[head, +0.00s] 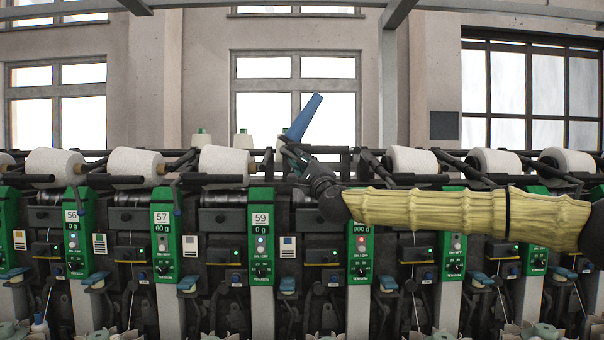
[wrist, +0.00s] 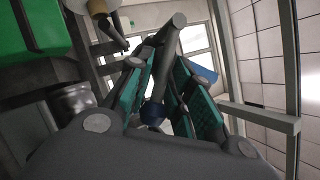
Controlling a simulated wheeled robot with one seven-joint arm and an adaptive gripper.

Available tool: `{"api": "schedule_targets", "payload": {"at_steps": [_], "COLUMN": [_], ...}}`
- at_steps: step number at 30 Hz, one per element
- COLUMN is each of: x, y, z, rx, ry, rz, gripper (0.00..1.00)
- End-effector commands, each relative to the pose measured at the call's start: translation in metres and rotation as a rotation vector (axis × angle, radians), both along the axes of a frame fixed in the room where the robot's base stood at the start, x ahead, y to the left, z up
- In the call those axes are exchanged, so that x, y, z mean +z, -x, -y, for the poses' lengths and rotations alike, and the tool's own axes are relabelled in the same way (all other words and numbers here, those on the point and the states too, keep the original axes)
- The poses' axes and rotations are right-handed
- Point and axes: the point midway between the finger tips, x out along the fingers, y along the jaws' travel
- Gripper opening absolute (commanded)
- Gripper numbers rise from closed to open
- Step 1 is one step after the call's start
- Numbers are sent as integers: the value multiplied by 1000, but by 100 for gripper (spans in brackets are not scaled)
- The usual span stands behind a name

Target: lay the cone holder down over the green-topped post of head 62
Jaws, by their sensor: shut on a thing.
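My gripper (head: 292,150) is at the machine's upper rail, in the gap between two white cones. In the wrist view its teal-padded fingers (wrist: 166,78) are shut on a grey bar of the cone holder (wrist: 162,62), which has a dark blue ball-shaped end near the palm. A bare blue cone (head: 304,117) stands tilted up and to the right above the gripper; part of it shows behind the right finger in the wrist view (wrist: 204,74). A green-topped post (head: 361,255) reading 900 g stands under my arm. Its number is hidden, so I cannot tell whether it is head 62.
Posts 56 (head: 72,235), 57 (head: 162,240) and 59 (head: 261,240) stand to the left. White cones (head: 228,160) and (head: 412,160) flank the gap closely, with dark holder bars along the rail. The space above the rail is open.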

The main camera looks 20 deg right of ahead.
Motion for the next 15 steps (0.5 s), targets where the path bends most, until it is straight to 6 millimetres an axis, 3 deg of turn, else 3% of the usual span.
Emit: {"api": "schedule_targets", "payload": {"at_steps": [1, 15], "x": [-9, -19], "y": [0, -3], "z": [-1, -10], "rx": [0, 0], "ry": [-20, -224], "rz": [5, 65], "gripper": [0, 0]}}
